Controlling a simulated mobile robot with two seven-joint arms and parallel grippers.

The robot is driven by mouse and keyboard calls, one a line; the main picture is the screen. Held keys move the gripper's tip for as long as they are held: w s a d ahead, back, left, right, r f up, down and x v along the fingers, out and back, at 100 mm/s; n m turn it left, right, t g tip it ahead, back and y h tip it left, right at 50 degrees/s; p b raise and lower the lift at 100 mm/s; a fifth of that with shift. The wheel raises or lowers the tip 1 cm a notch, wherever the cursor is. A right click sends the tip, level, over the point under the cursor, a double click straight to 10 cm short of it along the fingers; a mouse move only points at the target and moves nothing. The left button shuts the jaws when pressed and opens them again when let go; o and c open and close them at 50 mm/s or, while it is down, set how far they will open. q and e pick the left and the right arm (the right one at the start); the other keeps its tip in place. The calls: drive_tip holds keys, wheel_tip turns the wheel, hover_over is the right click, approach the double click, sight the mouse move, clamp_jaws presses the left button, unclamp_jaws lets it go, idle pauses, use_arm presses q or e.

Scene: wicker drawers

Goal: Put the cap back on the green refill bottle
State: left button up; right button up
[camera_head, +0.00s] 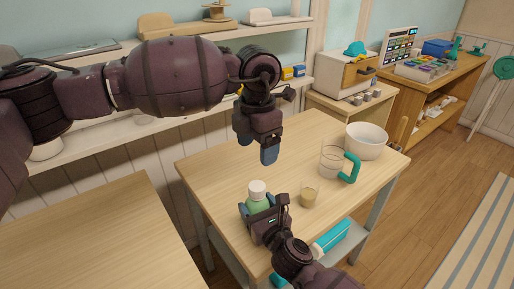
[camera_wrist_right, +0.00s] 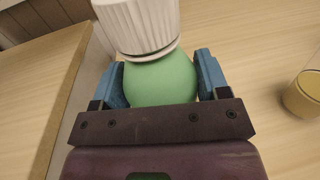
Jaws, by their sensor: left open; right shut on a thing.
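Whether the cap is seated tight cannot be told. My right gripper (camera_head: 262,210) is shut on the bottle, its blue fingers on either side of the green body (camera_wrist_right: 160,82) in the right wrist view. My left gripper (camera_head: 269,156) is open and empty above the table, behind the bottle and higher, pointing down.
A small cup of yellowish liquid (camera_head: 310,196) stands right of the bottle. Farther back are a clear mug with a teal handle (camera_head: 332,162) and a white bowl (camera_head: 368,139). The table (camera_head: 215,175) is clear at the back left. A lower shelf (camera_head: 345,243) holds a teal item.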

drive_tip(key=o, duration=1.8)
drive_tip(key=shift+s, duration=0.1)
drive_tip(key=p+v, duration=0.1)
drive_tip(key=v, duration=0.8)
drive_tip(key=shift+s+d, duration=0.15)
drive_tip(key=shift+s, duration=0.05)
use_arm(q)
drive_tip(key=shift+s+r, duration=0.2)
drive_tip(key=shift+r, duration=1.2)
use_arm(e)
drive_tip(key=shift+s+d, duration=0.25)
drive_tip(key=shift+s, duration=0.3)
